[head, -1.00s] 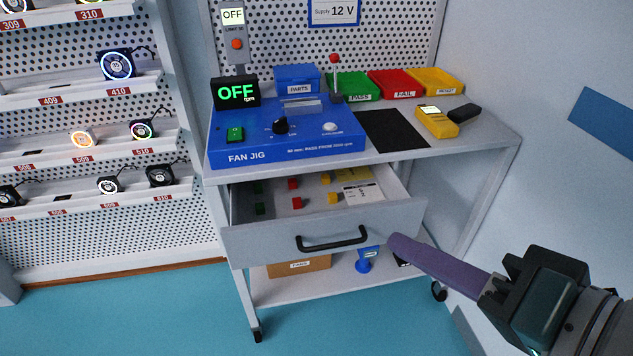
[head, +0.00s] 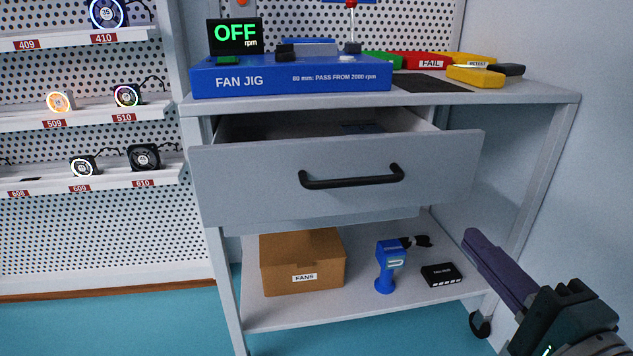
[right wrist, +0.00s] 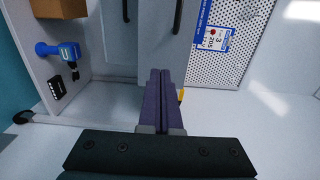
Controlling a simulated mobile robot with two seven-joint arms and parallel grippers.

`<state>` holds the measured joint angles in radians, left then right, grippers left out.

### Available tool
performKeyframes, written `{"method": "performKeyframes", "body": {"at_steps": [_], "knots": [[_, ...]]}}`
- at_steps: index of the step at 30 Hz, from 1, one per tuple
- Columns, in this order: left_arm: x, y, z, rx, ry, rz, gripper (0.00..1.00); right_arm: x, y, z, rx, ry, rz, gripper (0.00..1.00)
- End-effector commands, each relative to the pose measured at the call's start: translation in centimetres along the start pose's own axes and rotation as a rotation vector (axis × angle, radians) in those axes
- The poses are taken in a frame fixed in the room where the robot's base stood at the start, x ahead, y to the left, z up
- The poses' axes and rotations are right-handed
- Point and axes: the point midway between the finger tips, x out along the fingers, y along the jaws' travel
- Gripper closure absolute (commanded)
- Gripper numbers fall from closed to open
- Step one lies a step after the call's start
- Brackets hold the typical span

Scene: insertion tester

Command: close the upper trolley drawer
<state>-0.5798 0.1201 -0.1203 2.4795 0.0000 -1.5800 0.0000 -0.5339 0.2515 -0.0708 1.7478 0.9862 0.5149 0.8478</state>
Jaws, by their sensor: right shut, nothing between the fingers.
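The upper trolley drawer (head: 245,185) stands open in the head view, its grey front pulled out from under the trolley top. Its black bar handle (head: 350,178) is on the front. The inside is mostly dark and hidden behind the front. My right gripper (head: 472,237) is in the lower right, with its purple fingers shut and empty. Its tips appear just below the right end of the drawer front; I cannot tell the exact gap. The right wrist view shows the shut fingers (right wrist: 160,75) pointing toward grey drawer fronts with two dark handles. My left gripper is not in view.
The blue fan jig (head: 290,77) and coloured bins stand on the trolley top. The lower shelf holds a cardboard box (head: 302,262), a blue handheld device (head: 388,265) and a black box (head: 442,275). A fan rack (head: 85,115) is at left; a wall closes the right.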

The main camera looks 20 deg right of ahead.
Motion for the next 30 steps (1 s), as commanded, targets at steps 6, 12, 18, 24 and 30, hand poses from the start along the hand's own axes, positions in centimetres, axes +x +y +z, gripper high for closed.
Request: {"method": "performKeyframes", "body": {"at_steps": [6, 12, 18, 24, 30], "knots": [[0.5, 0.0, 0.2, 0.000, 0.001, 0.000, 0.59, 4.2, -0.1, 0.1, 0.001, 0.000, -0.005, 1.00], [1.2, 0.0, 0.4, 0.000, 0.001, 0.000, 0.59, 8.5, 0.0, 0.1, 0.000, -0.001, -0.004, 1.00], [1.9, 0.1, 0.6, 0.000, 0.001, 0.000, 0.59, 11.6, 0.0, 0.1, -0.001, -0.002, -0.001, 1.00], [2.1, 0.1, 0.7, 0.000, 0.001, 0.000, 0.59, 12.9, -0.1, 0.1, -0.002, -0.003, 0.000, 1.00], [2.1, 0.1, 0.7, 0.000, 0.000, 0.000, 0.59, 13.0, -0.1, 0.1, -0.002, -0.003, 0.001, 1.00]]}}
